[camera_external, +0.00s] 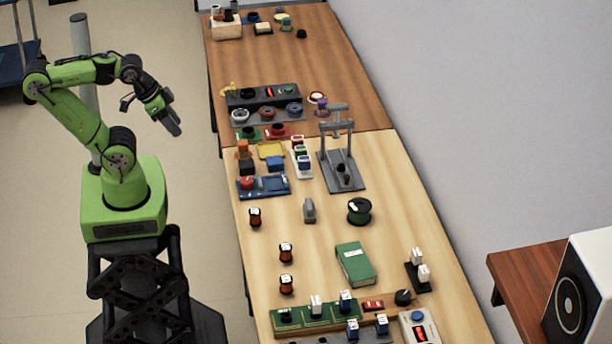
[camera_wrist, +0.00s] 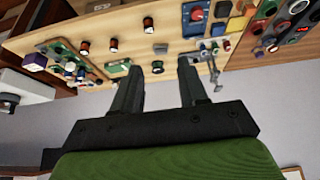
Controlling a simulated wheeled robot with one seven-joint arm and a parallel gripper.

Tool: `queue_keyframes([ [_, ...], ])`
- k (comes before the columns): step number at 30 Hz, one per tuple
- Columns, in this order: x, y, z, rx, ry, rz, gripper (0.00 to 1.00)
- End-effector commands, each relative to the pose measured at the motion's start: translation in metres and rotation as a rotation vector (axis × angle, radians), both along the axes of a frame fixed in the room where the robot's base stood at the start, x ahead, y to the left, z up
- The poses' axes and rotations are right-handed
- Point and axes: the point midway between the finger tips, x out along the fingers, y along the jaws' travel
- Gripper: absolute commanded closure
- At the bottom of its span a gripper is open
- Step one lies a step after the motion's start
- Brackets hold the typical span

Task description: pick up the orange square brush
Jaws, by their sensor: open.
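A small orange block-like thing (camera_external: 243,149), which looks like the orange square brush, stands near the left edge of the table, behind a dark blue block (camera_external: 247,167) and left of a yellow pad (camera_external: 270,150). It seems to show at the top of the wrist view (camera_wrist: 249,7), small and partly cut off. My gripper (camera_external: 172,120) hangs in the air left of the table, well apart from the brush. In the wrist view its two fingers (camera_wrist: 163,82) are spread with nothing between them.
A blue tray with a red button (camera_external: 272,190) sits in front of the dark block. A grey press stand (camera_external: 342,172) stands to the right. White-topped blocks (camera_external: 301,158) stand between. A green book (camera_external: 355,264) and several dark red spools lie nearer. Bare wood separates them.

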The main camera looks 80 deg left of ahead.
Motion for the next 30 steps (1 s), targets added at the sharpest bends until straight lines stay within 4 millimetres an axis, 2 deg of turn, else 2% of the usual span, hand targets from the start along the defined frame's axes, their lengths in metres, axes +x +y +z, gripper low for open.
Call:
queue_keyframes([
  [6,0.0,0.0,0.0,0.0,0.0,0.0,0.56],
  [10,0.0,0.0,0.0,0.0,0.0,0.0,0.36],
  [11,0.0,0.0,0.0,0.0,0.0,0.0,0.34],
  [19,0.0,0.0,0.002,0.0,-0.001,0.0,0.34],
  [22,0.001,0.0,0.021,0.0,-0.006,0.0,0.34],
  [25,0.001,0.0,0.052,0.0,-0.009,0.0,0.34],
  [30,0.046,0.009,0.05,-0.151,-0.035,0.315,0.34],
])
